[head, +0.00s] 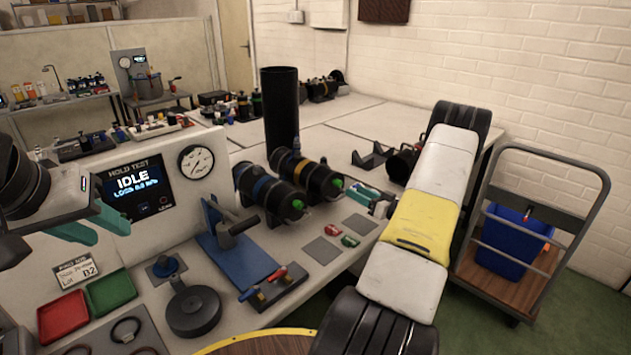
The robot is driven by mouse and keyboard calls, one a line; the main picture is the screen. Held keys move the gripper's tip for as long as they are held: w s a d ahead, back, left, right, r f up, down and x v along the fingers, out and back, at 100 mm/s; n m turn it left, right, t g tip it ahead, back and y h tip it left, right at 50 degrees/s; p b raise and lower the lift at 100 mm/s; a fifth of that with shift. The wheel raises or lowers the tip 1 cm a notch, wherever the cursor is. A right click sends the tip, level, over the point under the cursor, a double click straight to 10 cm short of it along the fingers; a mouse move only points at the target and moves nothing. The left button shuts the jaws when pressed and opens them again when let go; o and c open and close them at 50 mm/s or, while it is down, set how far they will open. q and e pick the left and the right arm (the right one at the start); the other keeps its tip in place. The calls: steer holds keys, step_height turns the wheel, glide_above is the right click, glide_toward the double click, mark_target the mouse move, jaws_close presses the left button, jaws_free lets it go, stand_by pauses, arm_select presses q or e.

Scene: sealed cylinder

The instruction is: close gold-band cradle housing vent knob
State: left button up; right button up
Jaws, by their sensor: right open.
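The gold-band housing (288,163) is a black cylinder lying in a cradle on the bench, its front end facing right and toward me. A green knob (338,182) is on that end. A similar blue-band housing (262,187) lies to its left, with its own green knob (297,204). My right gripper (352,190) is open, its teal fingers close to the gold-band knob. I cannot tell whether they touch it. My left gripper (92,225) is at the far left above the bench, with its teal fingers apart and nothing visible between them.
A test panel (150,178) reading IDLE stands left of the housings. A blue press stand (238,255), a round dark weight (193,310) and red and green trays (63,315) lie in front. A tall black tube (281,110) stands behind. A cart (520,250) is at right.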

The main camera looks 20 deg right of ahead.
mark_target(341, 184)
steer(key=x, duration=0.7)
steer(key=shift+a, duration=0.1)
jaws_close()
